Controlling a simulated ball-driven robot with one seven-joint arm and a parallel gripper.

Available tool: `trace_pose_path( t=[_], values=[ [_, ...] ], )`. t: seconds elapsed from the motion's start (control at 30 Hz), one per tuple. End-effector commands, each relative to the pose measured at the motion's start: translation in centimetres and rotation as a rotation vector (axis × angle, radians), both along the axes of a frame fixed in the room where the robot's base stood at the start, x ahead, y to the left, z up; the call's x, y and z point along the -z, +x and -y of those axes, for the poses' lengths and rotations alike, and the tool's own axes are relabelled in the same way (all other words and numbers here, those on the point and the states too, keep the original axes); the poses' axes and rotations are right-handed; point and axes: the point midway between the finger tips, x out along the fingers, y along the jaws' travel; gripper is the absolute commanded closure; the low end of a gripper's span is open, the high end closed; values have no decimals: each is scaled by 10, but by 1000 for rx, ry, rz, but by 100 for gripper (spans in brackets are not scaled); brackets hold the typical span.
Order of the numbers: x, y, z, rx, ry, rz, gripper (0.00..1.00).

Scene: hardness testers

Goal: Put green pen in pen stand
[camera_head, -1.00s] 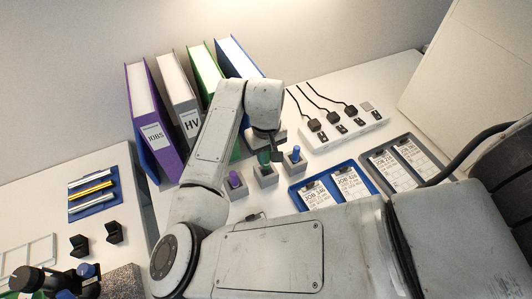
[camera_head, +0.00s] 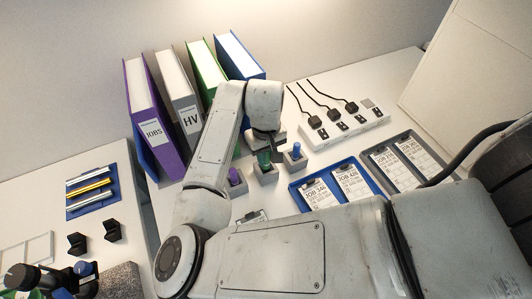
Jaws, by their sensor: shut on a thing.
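The green pen (camera_head: 263,158) stands at the middle grey block of the pen stand (camera_head: 266,175), between a purple piece and a blue piece. My gripper (camera_head: 271,146) is at the top of the green pen and shut on it. My wrist partly covers the fingers, and how deep the pen sits in the block is hard to see.
The purple piece (camera_head: 234,176) and the blue piece (camera_head: 296,150) stand in grey blocks close on either side. Binders (camera_head: 160,130) stand behind on the left. A blue tray with job cards (camera_head: 293,190) lies on the right, with a power strip (camera_head: 350,128) behind it.

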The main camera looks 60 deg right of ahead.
Motion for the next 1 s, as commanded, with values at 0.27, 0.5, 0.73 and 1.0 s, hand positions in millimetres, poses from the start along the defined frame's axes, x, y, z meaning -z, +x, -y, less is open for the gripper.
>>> trace_pose_path(
  t=[0.27,0.5,0.73,1.0],
  values=[
    [9,0,0,0,0,0,100],
    [15,0,0,-1,0,0,100],
    [21,0,0,-1,0,0,100],
    [29,0,0,-1,0,0,100]
  ],
)
